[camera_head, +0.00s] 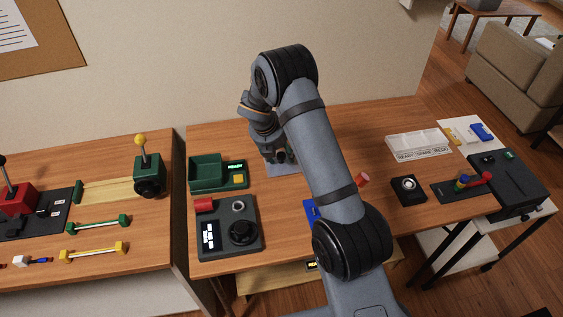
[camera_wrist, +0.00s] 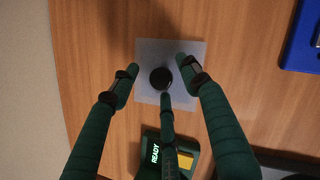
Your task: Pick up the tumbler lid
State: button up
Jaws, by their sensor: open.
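In the wrist view, a small round black piece (camera_wrist: 161,78) sits on a light grey square plate (camera_wrist: 148,50) on the wooden table; it looks like the tumbler lid, seen from above. My gripper (camera_wrist: 157,70) is open, its dark green fingers spread to the left, right and below the black piece. I see no finger closed on it; the height gap is hard to tell. In the head view, my gripper (camera_head: 278,157) points down over the grey plate (camera_head: 285,169), and my arm hides the black piece there.
A green box with a READY label (camera_wrist: 152,150) stands close below the plate; it also shows in the head view (camera_head: 218,175). A blue object (camera_wrist: 300,40) lies at the upper right of the wrist view. A dark dial panel (camera_head: 228,225) stands nearer the front. Bare wood surrounds the plate otherwise.

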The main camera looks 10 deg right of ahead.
jog(key=shift+c, duration=1.3)
grip_shut()
